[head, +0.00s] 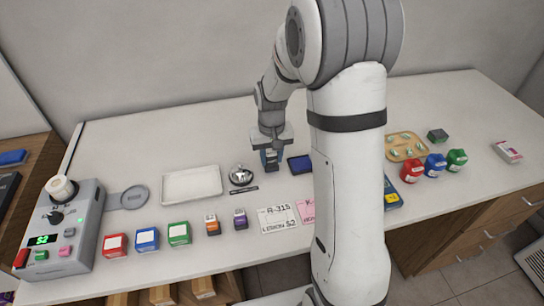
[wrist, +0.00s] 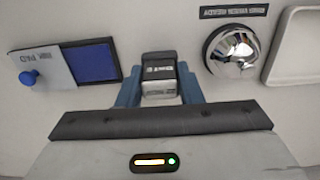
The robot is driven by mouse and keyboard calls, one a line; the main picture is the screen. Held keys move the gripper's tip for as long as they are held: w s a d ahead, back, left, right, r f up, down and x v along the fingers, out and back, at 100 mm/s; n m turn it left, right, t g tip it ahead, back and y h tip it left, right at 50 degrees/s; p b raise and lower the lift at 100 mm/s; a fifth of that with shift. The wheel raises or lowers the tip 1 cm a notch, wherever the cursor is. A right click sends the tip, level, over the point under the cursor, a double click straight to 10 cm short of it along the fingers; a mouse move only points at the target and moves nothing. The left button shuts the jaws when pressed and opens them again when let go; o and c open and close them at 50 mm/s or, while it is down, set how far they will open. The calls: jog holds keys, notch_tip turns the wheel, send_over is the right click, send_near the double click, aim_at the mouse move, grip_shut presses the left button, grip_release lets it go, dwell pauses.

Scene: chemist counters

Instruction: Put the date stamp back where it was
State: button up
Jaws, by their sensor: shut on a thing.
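The date stamp (wrist: 160,68), a small dark block with a grey lettered face, sits between the two blue fingers of my gripper (wrist: 160,92) in the wrist view. My gripper is shut on it. In the head view my gripper (head: 271,160) points down at the back middle of the counter, between the bell and the ink pad; its fingers largely hide the stamp there. I cannot tell whether the stamp's base touches the counter. The open blue ink pad (wrist: 92,62) is left of the stamp in the wrist view, and its lid (wrist: 38,70) has a blue knob.
The silver bell (head: 241,175) and its black label strip (head: 243,190) are close by. A white tray (head: 191,185) lies left of the bell. Small boxes, cards and a control box (head: 66,230) line the front and left. Coloured bottles (head: 434,165) stand at the right.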

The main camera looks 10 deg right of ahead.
jog(key=shift+f, duration=0.35)
jog(key=shift+f, duration=0.15)
jog(key=o, duration=0.8)
